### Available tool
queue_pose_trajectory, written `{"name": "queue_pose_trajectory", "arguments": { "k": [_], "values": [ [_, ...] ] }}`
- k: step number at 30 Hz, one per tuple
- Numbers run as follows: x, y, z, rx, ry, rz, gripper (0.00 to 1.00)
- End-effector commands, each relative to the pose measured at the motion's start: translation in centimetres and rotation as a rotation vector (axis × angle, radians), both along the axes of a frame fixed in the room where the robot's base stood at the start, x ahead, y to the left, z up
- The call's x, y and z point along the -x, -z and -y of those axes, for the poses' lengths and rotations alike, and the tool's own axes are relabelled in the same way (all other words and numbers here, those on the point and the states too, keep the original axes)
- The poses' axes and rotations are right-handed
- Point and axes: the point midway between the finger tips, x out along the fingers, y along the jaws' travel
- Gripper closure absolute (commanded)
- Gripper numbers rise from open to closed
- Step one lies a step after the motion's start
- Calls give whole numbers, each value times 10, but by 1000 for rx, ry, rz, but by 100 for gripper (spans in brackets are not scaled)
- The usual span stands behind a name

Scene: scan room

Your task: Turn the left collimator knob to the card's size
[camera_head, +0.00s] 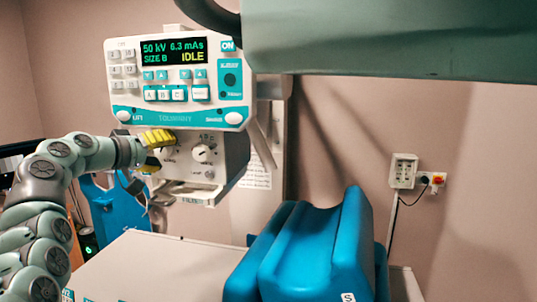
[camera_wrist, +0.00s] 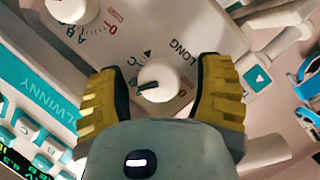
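The collimator box (camera_head: 226,160) hangs under the control console, with two white knobs on its front. The left collimator knob (camera_wrist: 157,80), beside the word LONG, sits between my yellow fingers in the wrist view. Gaps show on both sides of it. Its dark pointer mark points left in that view, close to the letter C; the exact setting is hard to read. My gripper (camera_head: 159,138) is open around this knob and partly hides it in the head view. The right knob (camera_head: 203,153) is free; it also shows in the wrist view (camera_wrist: 68,8). No size card is clearly readable.
The console (camera_head: 120,92) above reads 50 kV, 6.3 mAs, SIZE B, IDLE. A blue cushioned support (camera_head: 310,250) stands on the pale table (camera_head: 170,265) below. A large grey-green panel (camera_head: 400,40) crosses the upper right.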

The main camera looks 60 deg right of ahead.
Motion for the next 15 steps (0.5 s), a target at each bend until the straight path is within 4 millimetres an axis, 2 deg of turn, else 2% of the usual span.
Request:
{"name": "queue_pose_trajectory", "arguments": {
  "k": [15],
  "values": [
    [0,-1,0,-5,1,17,31]
  ]
}}
